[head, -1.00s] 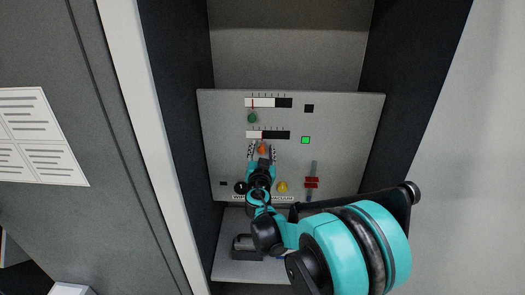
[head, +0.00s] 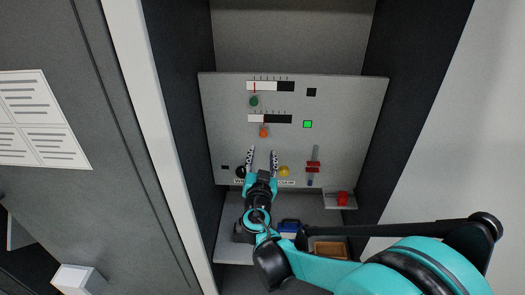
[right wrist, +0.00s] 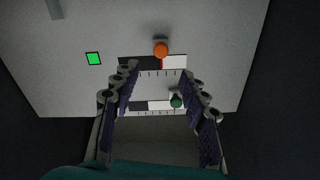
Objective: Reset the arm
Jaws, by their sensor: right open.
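My right gripper (head: 262,160) is open and empty in the head view, in front of the lower part of the grey control panel (head: 350,110). Its fingers point up toward the orange knob (head: 263,132), with a gap between them and it. In the right wrist view the open fingers (right wrist: 160,95) frame the panel, with the orange knob (right wrist: 161,50) and the green knob (right wrist: 176,101) beyond them. The green knob (head: 254,101) sits above the orange one in the head view. My left gripper is out of view.
The panel carries a lit green square (head: 307,124), a yellow knob (head: 284,171), a black knob (head: 241,171) and a red slider (head: 313,164). A red button (head: 342,198) is at lower right. Below are a blue item (head: 289,227) and a brown tray (head: 329,249). Dark cabinet walls flank the panel.

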